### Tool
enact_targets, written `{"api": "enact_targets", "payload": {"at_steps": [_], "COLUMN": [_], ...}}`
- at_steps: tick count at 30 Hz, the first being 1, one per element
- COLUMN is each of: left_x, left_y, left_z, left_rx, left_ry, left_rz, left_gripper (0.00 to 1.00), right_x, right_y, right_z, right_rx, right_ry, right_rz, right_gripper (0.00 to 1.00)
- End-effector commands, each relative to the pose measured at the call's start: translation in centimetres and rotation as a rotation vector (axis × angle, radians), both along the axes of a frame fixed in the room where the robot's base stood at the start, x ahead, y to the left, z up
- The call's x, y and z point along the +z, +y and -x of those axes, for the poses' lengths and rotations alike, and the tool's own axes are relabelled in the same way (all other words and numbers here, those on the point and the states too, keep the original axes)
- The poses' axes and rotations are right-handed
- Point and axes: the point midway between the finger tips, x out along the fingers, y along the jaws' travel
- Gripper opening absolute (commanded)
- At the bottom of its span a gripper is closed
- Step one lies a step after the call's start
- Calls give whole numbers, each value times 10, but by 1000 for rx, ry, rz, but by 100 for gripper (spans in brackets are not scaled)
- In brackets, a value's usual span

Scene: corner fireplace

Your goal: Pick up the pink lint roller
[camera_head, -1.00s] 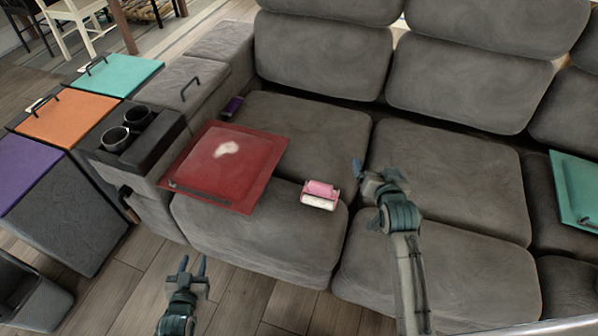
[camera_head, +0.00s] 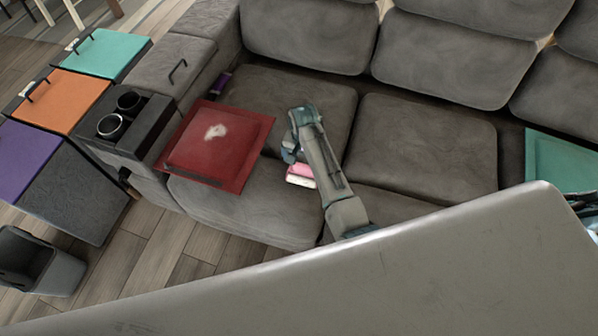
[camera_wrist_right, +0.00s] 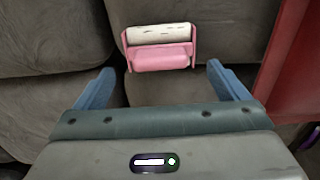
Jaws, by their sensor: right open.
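The pink lint roller (camera_head: 300,176) lies on the seat of the grey sofa, just right of the red cushion, and is partly hidden by my right arm in the head view. In the right wrist view the lint roller (camera_wrist_right: 160,56) shows its pink holder and white roll, beyond and roughly between the two blue fingertips. My right gripper (camera_wrist_right: 160,88) is open and empty, close above the roller; in the head view its fingers are mostly hidden behind its wrist (camera_head: 290,150).
The red cushion (camera_head: 245,165) with a pale stain lies left of the roller. A cup-holder console (camera_head: 150,122) and lidded bins stand further left. A small purple object (camera_head: 221,82) lies by the armrest. A teal panel (camera_head: 565,160) is at the right.

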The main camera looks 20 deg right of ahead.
Motion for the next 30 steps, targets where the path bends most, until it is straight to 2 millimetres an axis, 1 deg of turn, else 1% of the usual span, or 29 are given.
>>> {"api": "enact_targets", "payload": {"at_steps": [1, 7, 15, 19, 25, 29, 30], "left_x": [0, 0, 0, 0, 0, 0, 0], "left_y": [0, 0, 0, -1, -1, -1, -1], "left_z": [0, 0, -1, -3, -3, -3, -3], "left_rx": [0, 0, 0, 0, 0, 0, 0], "left_ry": [0, -1, -2, -2, 0, -1, -1], "left_rz": [0, 0, 0, 1, 1, 1, 1], "left_gripper": [38, 38, 38, 38, 38, 38, 38], "right_x": [-6, -19, -56, -63, -63, -63, -63], "right_y": [0, -2, -4, -4, -4, -4, -4], "right_z": [0, -2, -5, -5, -5, -5, -5], "right_rx": [0, 0, -1, -1, -1, 0, 0], "right_ry": [0, -1, 0, -2, -4, -4, -4], "right_rz": [0, 1, 1, 0, 0, 0, 0], "right_gripper": [94, 94, 94, 94, 94, 68, 60]}}
